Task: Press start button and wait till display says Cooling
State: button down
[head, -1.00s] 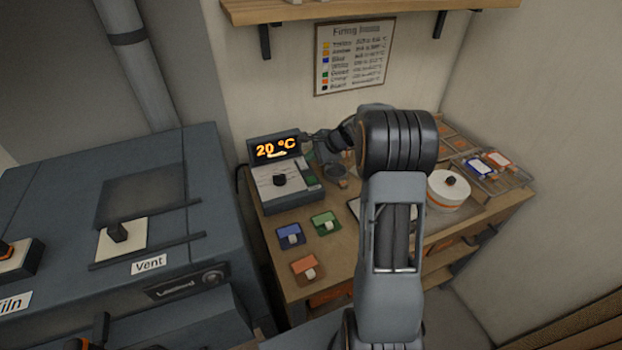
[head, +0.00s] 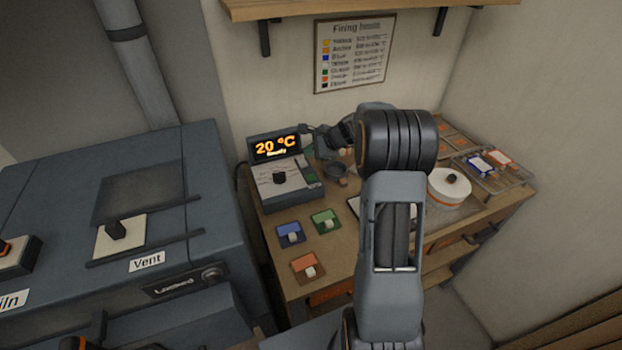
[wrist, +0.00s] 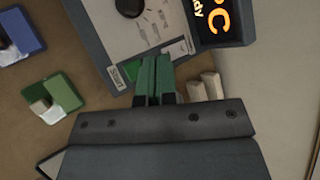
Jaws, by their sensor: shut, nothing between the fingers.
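The kiln controller (head: 269,191) stands at the left of the wooden bench, with a black dial (head: 279,178) on its pale panel. Its display (head: 275,146) reads 20 °C in orange, with a small line below that looks like "Ready". The green start button (head: 311,176) is at the panel's right edge; in the wrist view the button (wrist: 131,71) shows beside its label, partly hidden by the fingers. My gripper (wrist: 156,62) is shut and empty, its green fingertips over the panel close to the button. Whether they touch it I cannot tell.
Blue, green (head: 325,221) and orange (head: 307,267) sample cards lie in front of the controller. A white round pot (head: 448,189) and a rack of tiles (head: 492,166) are at the right. The dark kiln (head: 130,220) fills the left. A firing chart (head: 354,55) hangs behind.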

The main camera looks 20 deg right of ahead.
aim_at(311, 178)
jog(key=shift+f+b, duration=2.75)
jog(key=shift+f, duration=1.15)
jog(key=shift+f, duration=0.1)
jog(key=shift+f+b, duration=0.3)
jog(key=shift+b, duration=0.15)
jog(key=shift+f+b, duration=0.45)
jog(key=shift+r, duration=0.1)
jog(key=shift+r+p, duration=0.6)
jog(key=shift+r, duration=0.15)
jog(key=shift+r+p, duration=1.8)
jog(key=shift+r, duration=0.75)
